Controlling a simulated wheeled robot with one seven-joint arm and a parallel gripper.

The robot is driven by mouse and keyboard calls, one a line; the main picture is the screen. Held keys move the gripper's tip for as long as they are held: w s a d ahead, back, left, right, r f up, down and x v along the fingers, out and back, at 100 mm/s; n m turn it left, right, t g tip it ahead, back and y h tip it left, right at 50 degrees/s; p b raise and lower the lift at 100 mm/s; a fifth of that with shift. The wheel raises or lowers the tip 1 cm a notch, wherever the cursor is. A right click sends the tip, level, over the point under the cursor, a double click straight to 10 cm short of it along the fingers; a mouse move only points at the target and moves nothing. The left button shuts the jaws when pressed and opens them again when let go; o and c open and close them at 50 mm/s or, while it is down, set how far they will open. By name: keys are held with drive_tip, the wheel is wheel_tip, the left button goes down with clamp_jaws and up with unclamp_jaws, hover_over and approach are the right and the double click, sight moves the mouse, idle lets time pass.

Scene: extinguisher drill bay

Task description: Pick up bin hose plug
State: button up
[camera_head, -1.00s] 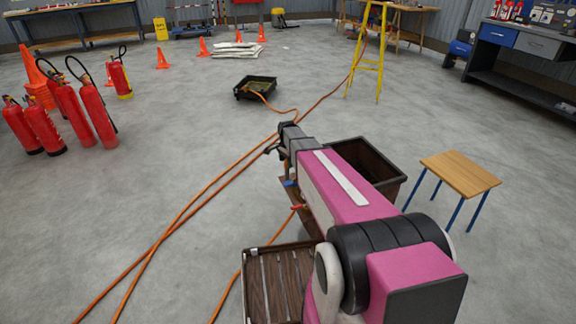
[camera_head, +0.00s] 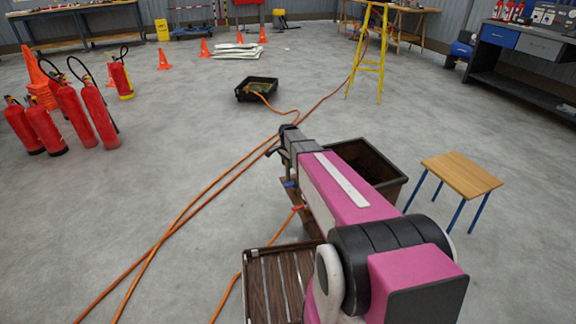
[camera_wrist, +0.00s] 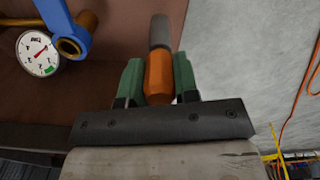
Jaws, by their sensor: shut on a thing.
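In the wrist view, my gripper (camera_wrist: 159,82) is shut with its green finger pads on both sides of an orange plug (camera_wrist: 158,70). The plug has a grey metal tip (camera_wrist: 160,32) pointing away from the wrist. A brown surface lies behind the plug, and I cannot tell whether the tip touches it. In the head view, my arm hides the gripper's fingertips and the plug. The arm reaches forward beside a dark bin (camera_head: 372,170).
A pressure gauge (camera_wrist: 38,54) and a blue valve handle (camera_wrist: 62,28) sit left of the plug. A slatted dark tray (camera_head: 275,285) and a small wooden table (camera_head: 461,175) stand near the bin. Orange hoses (camera_head: 190,210) cross the floor. Fire extinguishers (camera_head: 100,115) stand at left.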

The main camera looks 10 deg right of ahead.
drive_tip(key=shift+r, duration=0.5)
wheel_tip(320, 180, up, 2)
drive_tip(key=shift+r, duration=0.25)
drive_tip(key=s+a+r, duration=0.7)
drive_tip(key=s, duration=0.2)
drive_tip(key=shift+a, duration=0.25)
